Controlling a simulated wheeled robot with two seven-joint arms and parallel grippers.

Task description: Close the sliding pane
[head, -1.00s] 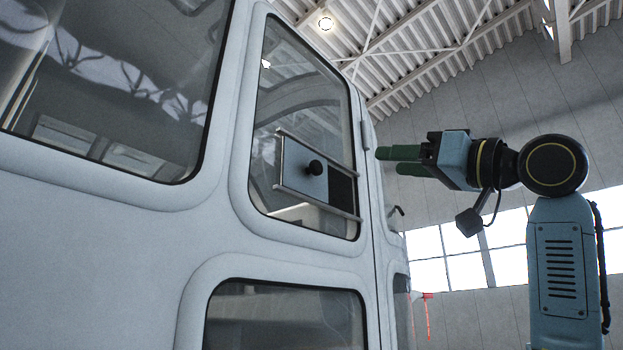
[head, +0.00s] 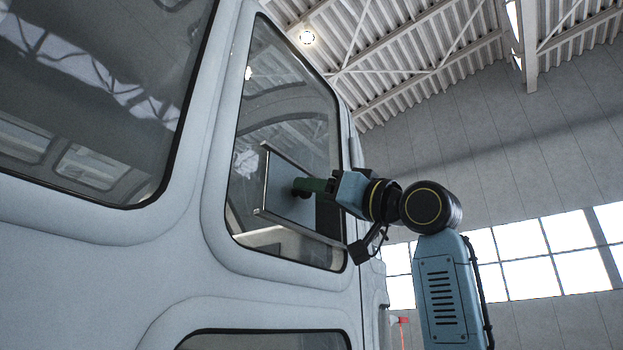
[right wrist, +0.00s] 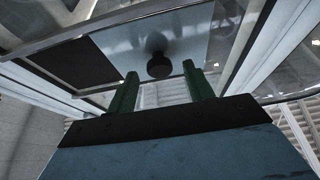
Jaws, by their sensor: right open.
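The sliding pane (head: 282,184) is a pale grey panel between two rails on the helicopter's door window. A round black knob (head: 298,188) sits on it. A dark opening (head: 326,216) shows beside the pane, on its right. In the right wrist view the pane (right wrist: 187,38) fills the upper middle, with the knob (right wrist: 159,67) between and just beyond the green fingertips. My right gripper (head: 308,186) is open at the knob; it also shows in the right wrist view (right wrist: 159,76). I cannot tell whether the fingers touch the knob. My left gripper is out of view.
The pale helicopter body (head: 90,270) fills the left and centre, with a larger window (head: 90,110) at left. The lower rail (head: 300,229) runs under the pane, close to my right wrist. The space to the right, toward the hangar wall (head: 480,170), looks free.

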